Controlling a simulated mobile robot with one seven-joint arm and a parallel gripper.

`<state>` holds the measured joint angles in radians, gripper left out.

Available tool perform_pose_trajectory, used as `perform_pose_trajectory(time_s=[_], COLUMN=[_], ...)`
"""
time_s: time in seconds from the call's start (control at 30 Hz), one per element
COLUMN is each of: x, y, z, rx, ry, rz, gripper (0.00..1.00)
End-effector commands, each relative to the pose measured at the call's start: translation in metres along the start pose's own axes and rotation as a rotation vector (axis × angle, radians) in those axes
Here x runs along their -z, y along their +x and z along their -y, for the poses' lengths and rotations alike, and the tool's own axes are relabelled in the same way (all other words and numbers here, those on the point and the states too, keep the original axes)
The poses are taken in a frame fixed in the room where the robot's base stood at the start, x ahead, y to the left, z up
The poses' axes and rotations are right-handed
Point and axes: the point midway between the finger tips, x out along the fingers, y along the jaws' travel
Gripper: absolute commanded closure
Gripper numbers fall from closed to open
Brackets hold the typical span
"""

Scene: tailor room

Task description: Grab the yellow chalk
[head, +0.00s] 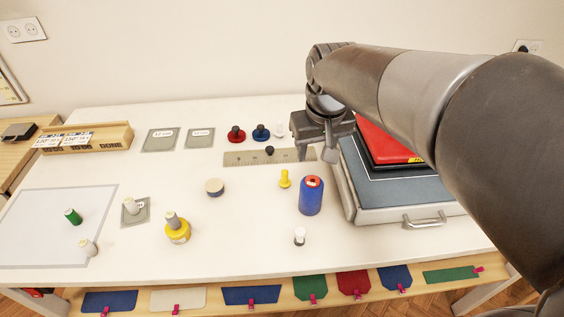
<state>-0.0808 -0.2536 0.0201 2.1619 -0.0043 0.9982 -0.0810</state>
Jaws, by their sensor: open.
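A small yellow piece (285,178), which looks like the yellow chalk, stands on the white table near its middle. A wider yellow round piece (177,233) with a grey top sits further left and nearer the front. My gripper (316,155) is open, with nothing seen between its fingers. It is above the back right of the table, up and to the right of the small yellow piece and apart from it. Its height above the table is hard to tell.
A blue spool (311,198) with a red top stands just right of the small yellow piece. A metal ruler (240,158) lies behind it. A grey case (400,185) with a red item on top fills the right side. The front middle is mostly clear.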

Motion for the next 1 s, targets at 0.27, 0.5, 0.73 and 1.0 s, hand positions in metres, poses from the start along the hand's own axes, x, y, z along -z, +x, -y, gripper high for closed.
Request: perform_pose_trajectory(time_s=[0.27,0.5,0.73,1.0], x=[0.063,0.097,0.103,0.093], y=[0.049,0.089,0.107,0.147], z=[0.017,0.031,0.036,0.037], rx=[0.026,0.043,0.048,0.048], ry=[-0.092,-0.150,-0.166,-0.166], rz=[0.132,0.211,0.234,0.234], gripper=[0.56,0.56,0.56,0.56])
